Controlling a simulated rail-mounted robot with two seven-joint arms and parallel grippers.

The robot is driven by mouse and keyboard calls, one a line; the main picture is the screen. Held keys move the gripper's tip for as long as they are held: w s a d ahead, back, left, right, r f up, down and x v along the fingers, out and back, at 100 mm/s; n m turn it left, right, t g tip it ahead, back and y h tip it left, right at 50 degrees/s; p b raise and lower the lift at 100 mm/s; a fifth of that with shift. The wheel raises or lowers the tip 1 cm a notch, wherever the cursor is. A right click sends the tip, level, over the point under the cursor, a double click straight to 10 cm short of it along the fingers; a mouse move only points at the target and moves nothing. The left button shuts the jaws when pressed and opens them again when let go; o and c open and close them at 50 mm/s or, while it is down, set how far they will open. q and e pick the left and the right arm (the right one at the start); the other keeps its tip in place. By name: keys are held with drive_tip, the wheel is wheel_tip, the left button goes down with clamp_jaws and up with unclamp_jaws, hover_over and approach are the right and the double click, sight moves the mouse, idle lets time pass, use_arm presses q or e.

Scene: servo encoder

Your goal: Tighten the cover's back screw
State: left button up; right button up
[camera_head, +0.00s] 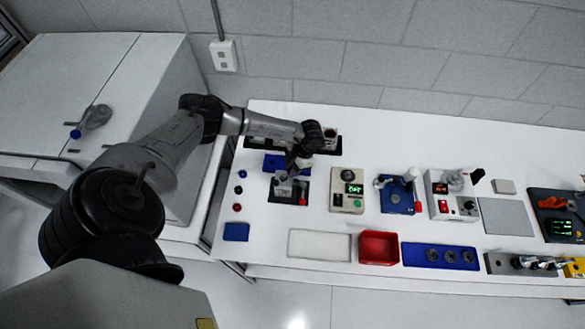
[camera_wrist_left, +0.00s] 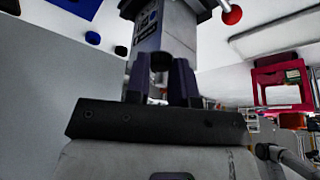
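My left gripper (camera_head: 294,160) hangs low over a black fixture (camera_head: 273,195) at the left part of the bench. A small grey unit (camera_head: 286,187) sits in the fixture, partly hidden under the gripper. In the left wrist view, the two dark fingers (camera_wrist_left: 160,85) point towards a dark block with a pale label (camera_wrist_left: 149,20). I cannot tell whether the fingers hold anything or touch the block. A red ball knob (camera_head: 303,202) is at the fixture's right side; it also shows in the left wrist view (camera_wrist_left: 231,14). The cover's back screw cannot be made out. My right gripper is out of view.
A red bin (camera_head: 378,248), a white tray (camera_head: 320,246) and a blue tray (camera_head: 440,257) line the front. Small knobs and a blue pad (camera_head: 236,232) lie left.

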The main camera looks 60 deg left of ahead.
use_arm(q)
drive_tip(key=o, duration=0.4)
drive_tip(key=shift+o, duration=0.2)
drive_tip(key=b+v, duration=0.2)
drive_tip(key=v, duration=1.2)
drive_tip(key=shift+b, duration=0.35)
drive_tip(key=shift+s, duration=0.1)
